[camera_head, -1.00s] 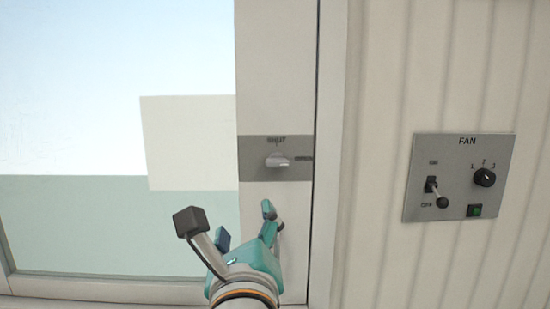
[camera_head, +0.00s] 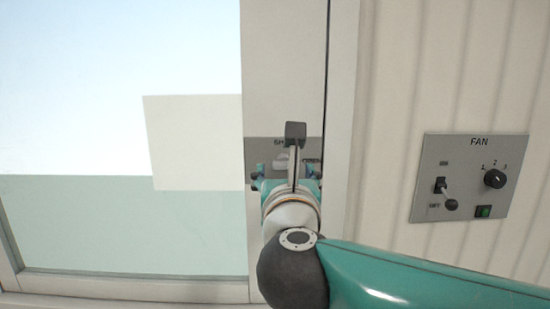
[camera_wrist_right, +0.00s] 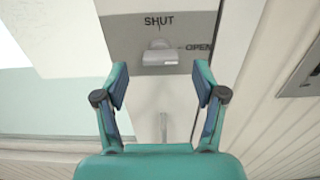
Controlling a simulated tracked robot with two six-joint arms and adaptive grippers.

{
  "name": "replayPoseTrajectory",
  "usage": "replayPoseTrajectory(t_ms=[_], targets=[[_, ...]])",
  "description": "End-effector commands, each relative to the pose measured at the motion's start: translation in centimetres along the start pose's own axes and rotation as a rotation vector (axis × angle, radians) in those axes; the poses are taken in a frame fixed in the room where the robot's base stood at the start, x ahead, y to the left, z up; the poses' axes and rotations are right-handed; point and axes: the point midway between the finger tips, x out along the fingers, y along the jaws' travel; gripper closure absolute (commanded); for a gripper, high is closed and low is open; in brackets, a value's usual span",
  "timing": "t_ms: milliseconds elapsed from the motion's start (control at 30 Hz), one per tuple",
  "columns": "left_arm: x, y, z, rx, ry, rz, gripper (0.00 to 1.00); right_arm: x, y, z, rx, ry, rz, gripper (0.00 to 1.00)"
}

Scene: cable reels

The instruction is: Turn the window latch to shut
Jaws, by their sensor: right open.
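The window latch is a grey lever on a grey plate with the words SHUT above and OPEN at its right. In the right wrist view the latch (camera_wrist_right: 160,54) lies crosswise, its long side level, with OPEN just past its right end. In the head view the latch (camera_head: 281,160) is partly hidden by my right wrist camera and gripper. My right gripper (camera_head: 284,173) is open and empty, just below the latch. In the right wrist view its fingers (camera_wrist_right: 161,83) stand apart, one to each side of the latch and short of it. My left gripper is not in view.
A fan panel (camera_head: 472,178) with a toggle switch, a dial and a green button is on the wall at right. The window frame (camera_head: 341,110) edge stands between it and the latch. Window glass (camera_head: 100,230) fills the left.

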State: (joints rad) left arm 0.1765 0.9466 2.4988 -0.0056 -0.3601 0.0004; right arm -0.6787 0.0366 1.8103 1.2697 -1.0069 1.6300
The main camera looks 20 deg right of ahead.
Motion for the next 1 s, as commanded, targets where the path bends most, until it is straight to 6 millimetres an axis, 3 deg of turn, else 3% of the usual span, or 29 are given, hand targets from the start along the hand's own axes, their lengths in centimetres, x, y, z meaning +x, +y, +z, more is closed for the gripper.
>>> replayPoseTrajectory(t_ms=[233,667,1000], targets=[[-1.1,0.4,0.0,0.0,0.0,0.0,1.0,3.5,0.0,0.1,-0.001,0.0,-0.001,0.3],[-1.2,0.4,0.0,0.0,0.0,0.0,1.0,4.3,-0.1,0.0,-0.001,0.0,0.0,0.3],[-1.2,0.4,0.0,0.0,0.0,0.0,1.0,4.3,0.0,0.0,-0.001,0.0,0.0,0.86]])
